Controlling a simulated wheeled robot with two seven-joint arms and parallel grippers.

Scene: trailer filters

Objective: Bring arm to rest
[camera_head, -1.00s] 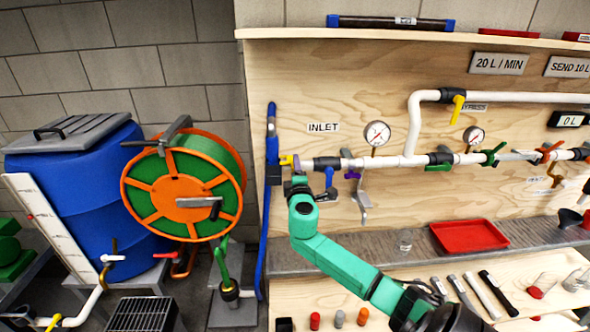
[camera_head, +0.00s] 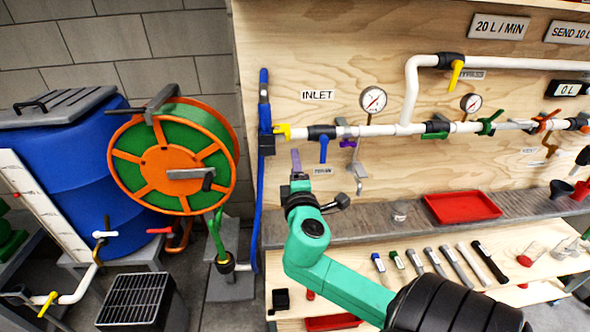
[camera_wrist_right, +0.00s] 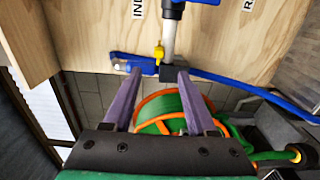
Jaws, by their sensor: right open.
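My right arm is green and comes in from the bottom of the head view. Its gripper (camera_head: 296,160) points up in front of the board, just below the inlet pipe end. In the right wrist view the two purple fingers (camera_wrist_right: 155,95) stand apart with nothing between them. Beyond the fingertips are the yellow valve handle (camera_wrist_right: 159,52) and the dark coupling at the pipe's end, with the blue hose (camera_wrist_right: 235,85) beside them. In the head view the blue hose (camera_head: 263,110) hangs along the board's left edge. My left gripper is not in view.
The orange and green hose reel (camera_head: 172,160) and blue barrel (camera_head: 70,175) stand at left. Gauges and valves line the white pipe (camera_head: 385,131). A red tray (camera_head: 462,207) sits on the grey shelf, with several tools on the bench below. A black grate (camera_head: 140,300) stands low at left.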

